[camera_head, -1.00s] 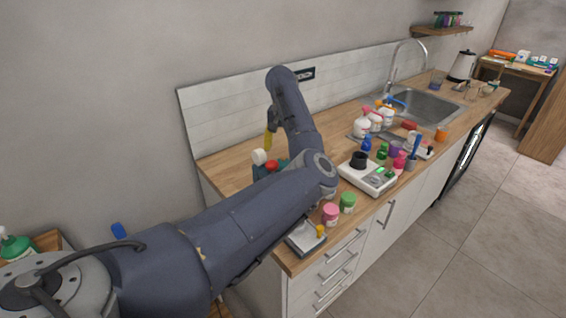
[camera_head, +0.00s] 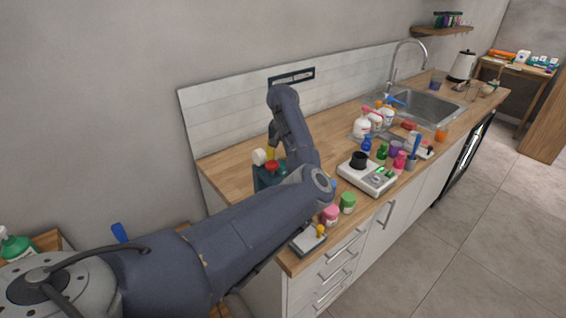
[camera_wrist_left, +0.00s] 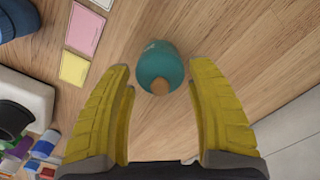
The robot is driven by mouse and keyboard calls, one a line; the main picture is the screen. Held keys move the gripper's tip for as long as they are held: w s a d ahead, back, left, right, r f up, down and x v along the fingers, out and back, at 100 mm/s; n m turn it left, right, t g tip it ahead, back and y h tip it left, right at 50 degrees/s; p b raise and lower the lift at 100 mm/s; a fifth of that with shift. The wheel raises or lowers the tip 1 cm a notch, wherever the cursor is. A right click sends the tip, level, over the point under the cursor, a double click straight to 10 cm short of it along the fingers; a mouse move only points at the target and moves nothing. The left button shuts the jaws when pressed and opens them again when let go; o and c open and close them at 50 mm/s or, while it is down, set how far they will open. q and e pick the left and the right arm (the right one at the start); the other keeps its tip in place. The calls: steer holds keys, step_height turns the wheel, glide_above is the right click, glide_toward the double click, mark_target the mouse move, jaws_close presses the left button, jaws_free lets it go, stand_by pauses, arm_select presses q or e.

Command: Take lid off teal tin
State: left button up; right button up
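The teal tin (camera_wrist_left: 160,62) stands on the wooden counter in the left wrist view, with a round brown knob (camera_wrist_left: 159,86) showing on its lid. My left gripper (camera_wrist_left: 158,72) has its two yellow fingers spread wide, with the tin between and just beyond the tips. I see no contact, and nothing is held. In the head view one yellow finger of my left gripper (camera_head: 270,153) shows low over the counter's left part. The tin cannot be made out there, and my arm covers much of that area. My right gripper is not in view.
Dark teal bottles with white and red caps (camera_head: 268,175) stand near the gripper in the head view. A white scale (camera_head: 366,178) and several small jars stand to the right. Pink and yellow cards (camera_wrist_left: 85,30) lie beside the tin.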

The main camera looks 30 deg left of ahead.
arm_select(q)
steer(key=c, duration=1)
